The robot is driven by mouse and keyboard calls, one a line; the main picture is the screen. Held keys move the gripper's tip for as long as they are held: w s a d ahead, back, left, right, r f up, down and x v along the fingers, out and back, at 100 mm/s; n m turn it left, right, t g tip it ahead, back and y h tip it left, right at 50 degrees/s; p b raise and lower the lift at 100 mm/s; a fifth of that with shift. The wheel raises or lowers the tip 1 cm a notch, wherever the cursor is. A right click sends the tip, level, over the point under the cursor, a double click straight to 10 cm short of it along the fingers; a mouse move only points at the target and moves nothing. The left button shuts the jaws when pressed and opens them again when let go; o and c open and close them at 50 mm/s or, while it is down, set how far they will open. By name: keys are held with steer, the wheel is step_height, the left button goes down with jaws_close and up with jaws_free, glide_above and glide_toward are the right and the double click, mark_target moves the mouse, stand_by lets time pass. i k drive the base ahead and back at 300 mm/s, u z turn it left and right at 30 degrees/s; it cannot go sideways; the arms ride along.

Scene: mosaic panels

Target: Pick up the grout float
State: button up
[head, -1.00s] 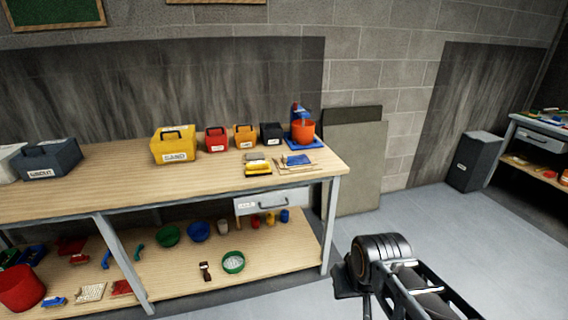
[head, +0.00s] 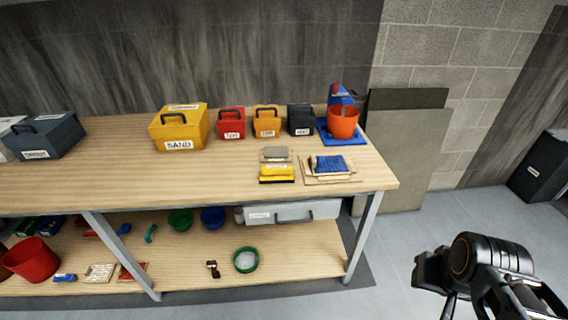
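On the right part of the bench top lie a yellow block-like tool (head: 277,174) with a pale label, a flat grey piece (head: 275,154) just behind it, and a blue-topped piece (head: 329,164) on thin tan boards. The labels are too small to read, so I cannot tell which is the grout float. My arm shows at the lower right, over the floor and apart from the bench. Its dark end (head: 434,278) is small, and I cannot make out whether the fingers are open or shut.
Yellow (head: 180,128), red, orange and black boxes stand along the back of the wooden bench (head: 120,178). An orange bucket (head: 343,122) stands on a blue base at the right. The lower shelf (head: 200,262) holds bowls and tools.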

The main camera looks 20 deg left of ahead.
mark_target(269, 173)
steer(key=u, duration=0.4)
steer(key=i, duration=0.75)
steer(key=u, duration=1.15)
steer(key=i, duration=0.35)
steer(key=u, duration=0.3)
